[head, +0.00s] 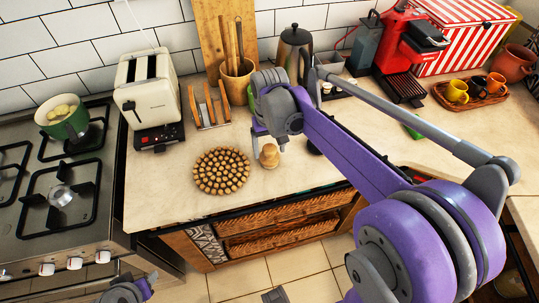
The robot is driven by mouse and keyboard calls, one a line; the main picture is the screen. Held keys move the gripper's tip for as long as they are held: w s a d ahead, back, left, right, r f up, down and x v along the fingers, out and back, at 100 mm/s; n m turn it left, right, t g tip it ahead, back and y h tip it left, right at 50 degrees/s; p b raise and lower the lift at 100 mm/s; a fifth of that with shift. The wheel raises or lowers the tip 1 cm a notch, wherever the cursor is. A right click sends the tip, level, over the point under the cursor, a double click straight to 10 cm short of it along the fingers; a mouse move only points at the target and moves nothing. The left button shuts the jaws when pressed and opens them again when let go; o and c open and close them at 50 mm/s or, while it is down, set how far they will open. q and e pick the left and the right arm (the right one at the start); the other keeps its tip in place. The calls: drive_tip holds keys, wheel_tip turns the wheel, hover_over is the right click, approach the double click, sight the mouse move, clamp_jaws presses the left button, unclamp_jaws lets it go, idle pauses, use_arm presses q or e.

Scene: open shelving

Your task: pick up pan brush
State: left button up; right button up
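A small pale wooden object, apparently the pan brush (269,157), stands upright on the worktop near its front edge, right of a round cork trivet. My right gripper (270,143) reaches down from above, directly over it. Its fingers are spread, one to each side, with their tips near the object's top. I cannot tell whether either finger touches it. My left gripper (130,289) shows only in part at the bottom left, low in front of the stove, and its fingers are not clear.
The trivet (222,170) lies close left of the brush. Behind are a toast rack (208,110), a utensil pot (237,84) and a toaster (148,90). A stove (45,200) with a green pot (66,122) stands left. A red coffee machine (408,45) stands back right.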

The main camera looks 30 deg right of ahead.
sight(270, 148)
clamp_jaws()
wheel_tip(270, 148, up, 10)
drive_tip(key=shift+r+p, duration=0.1)
drive_tip(key=shift+p, duration=0.3)
drive_tip(key=shift+c, duration=2.3)
unclamp_jaws()
drive_tip(key=c, duration=0.6)
drive_tip(key=shift+s, duration=0.1)
drive_tip(key=shift+c, duration=0.2)
